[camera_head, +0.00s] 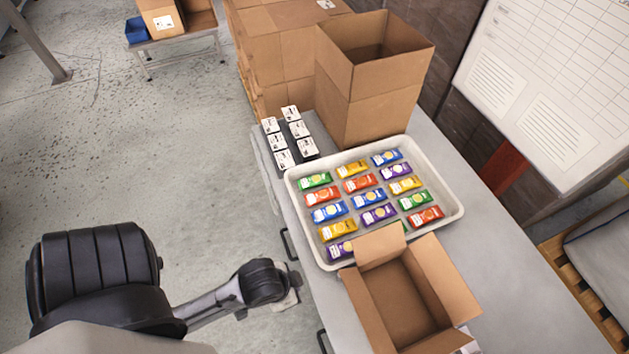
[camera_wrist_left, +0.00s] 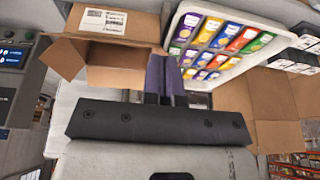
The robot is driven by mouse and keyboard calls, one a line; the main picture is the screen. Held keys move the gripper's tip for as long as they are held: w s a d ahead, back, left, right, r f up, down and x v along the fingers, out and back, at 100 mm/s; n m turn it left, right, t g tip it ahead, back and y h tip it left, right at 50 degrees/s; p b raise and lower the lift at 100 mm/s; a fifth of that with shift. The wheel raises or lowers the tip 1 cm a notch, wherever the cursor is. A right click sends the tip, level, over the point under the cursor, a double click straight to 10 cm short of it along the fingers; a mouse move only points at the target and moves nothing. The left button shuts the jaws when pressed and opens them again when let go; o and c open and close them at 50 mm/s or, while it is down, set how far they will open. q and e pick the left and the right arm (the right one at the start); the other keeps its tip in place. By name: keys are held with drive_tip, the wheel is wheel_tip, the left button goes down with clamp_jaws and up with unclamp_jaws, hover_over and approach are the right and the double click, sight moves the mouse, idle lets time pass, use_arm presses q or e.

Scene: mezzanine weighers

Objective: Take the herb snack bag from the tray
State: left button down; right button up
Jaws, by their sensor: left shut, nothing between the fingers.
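A white tray (camera_head: 458,213) on the grey table holds rows of snack bags in several colours. Green bags, the likely herb ones, include one at the back left (camera_head: 315,181) and one at the right (camera_head: 415,200). The lettering is too small to read. In the left wrist view the tray (camera_wrist_left: 190,22) is ahead, with a green bag (camera_wrist_left: 235,45) among the others. My left gripper (camera_wrist_left: 165,75) is shut and empty. In the head view its wrist is beside the table's left edge, left of the open box; its fingertips are unclear there. My right gripper is not in view.
An open cardboard box (camera_head: 400,303) stands at the tray's near edge, its flap overlapping the front bags. A tall open box (camera_head: 372,100) stands behind the tray. Small black-and-white packs (camera_head: 284,159) lie to the left. The table (camera_head: 500,270) is clear at right.

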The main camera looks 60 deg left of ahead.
use_arm(q)
drive_tip(key=c, duration=1.5)
unclamp_jaws()
drive_tip(key=shift+a, duration=0.15)
drive_tip(key=o, duration=0.9)
drive_tip(key=shift+s, duration=0.1)
drive_tip(key=shift+o, duration=0.2)
drive_tip(key=shift+f, duration=0.1)
